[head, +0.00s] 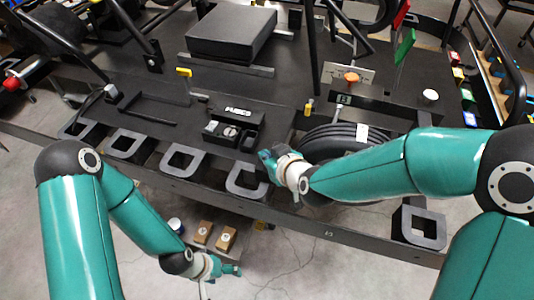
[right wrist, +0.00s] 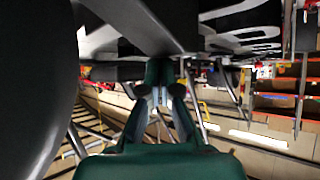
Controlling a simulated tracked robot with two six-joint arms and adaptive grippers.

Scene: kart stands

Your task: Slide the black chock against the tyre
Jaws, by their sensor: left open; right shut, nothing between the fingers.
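The black tyre (head: 335,140) stands at the right of the dark deck, partly covered by my right forearm, with a pale label on it. My right gripper (head: 266,158) is just left of the tyre, above the deck's front part. In the right wrist view its fingers (right wrist: 163,82) are shut and empty. A large dark curved surface (right wrist: 35,85) fills the left of that view; I cannot tell if it is the tyre. I cannot pick out the black chock with certainty. My left gripper (head: 236,270) is open, low in front of the deck, far from the tyre.
Several dark U-shaped brackets, such as one (head: 183,160), line the deck's front edge. A black fuse box (head: 235,127) sits left of my right gripper. Two brown boxes (head: 227,238) lie below the edge near my left gripper. Black bars rise behind.

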